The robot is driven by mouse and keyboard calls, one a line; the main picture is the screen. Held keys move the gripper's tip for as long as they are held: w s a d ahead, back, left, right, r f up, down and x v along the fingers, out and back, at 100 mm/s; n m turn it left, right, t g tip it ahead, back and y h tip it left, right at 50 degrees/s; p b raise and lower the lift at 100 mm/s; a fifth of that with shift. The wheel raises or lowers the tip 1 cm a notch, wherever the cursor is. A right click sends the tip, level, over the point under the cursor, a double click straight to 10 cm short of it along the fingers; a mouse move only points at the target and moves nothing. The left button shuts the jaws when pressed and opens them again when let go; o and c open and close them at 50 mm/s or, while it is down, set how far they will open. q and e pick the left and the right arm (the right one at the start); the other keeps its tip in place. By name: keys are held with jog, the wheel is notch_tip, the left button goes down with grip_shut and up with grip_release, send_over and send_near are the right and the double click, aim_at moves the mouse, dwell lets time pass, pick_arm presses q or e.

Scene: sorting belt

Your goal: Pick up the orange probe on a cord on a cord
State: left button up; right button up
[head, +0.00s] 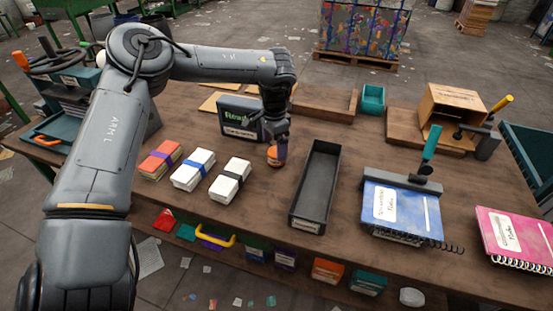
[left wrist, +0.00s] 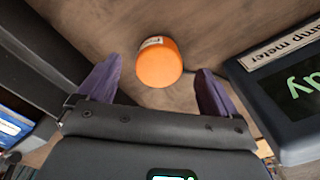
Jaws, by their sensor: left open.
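The orange probe (head: 273,160) is a short orange cylinder with a small pale label, standing on the wooden table beside the dark meter (head: 238,117). My left gripper (head: 278,148) points down at the probe and partly covers it in the head view. In the left wrist view the probe (left wrist: 158,66) shows between the two purple fingers (left wrist: 158,72), which are spread with a gap on each side. The meter (left wrist: 292,105) with its green display is at the right there. My right gripper is out of view.
A long dark open tray (head: 317,185) lies just right of the probe. White bundles (head: 230,180) and an orange-topped bundle (head: 161,158) lie to the left. A blue notebook (head: 402,208) and a pink one (head: 513,238) lie further right. A teal bin (head: 372,98) stands behind.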

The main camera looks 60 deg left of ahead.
pick_arm(q)
jog(key=f, duration=0.1)
jog(key=f+b, duration=0.1)
jog(key=f, duration=0.1)
jog(key=f+b, duration=0.1)
jog(key=f, duration=0.1)
jog(key=shift+w+d, duration=0.1)
jog(key=shift+w, duration=0.2)
jog(key=c, duration=1.2)
jog(key=shift+r, duration=0.15)
jog(key=shift+c, duration=0.2)
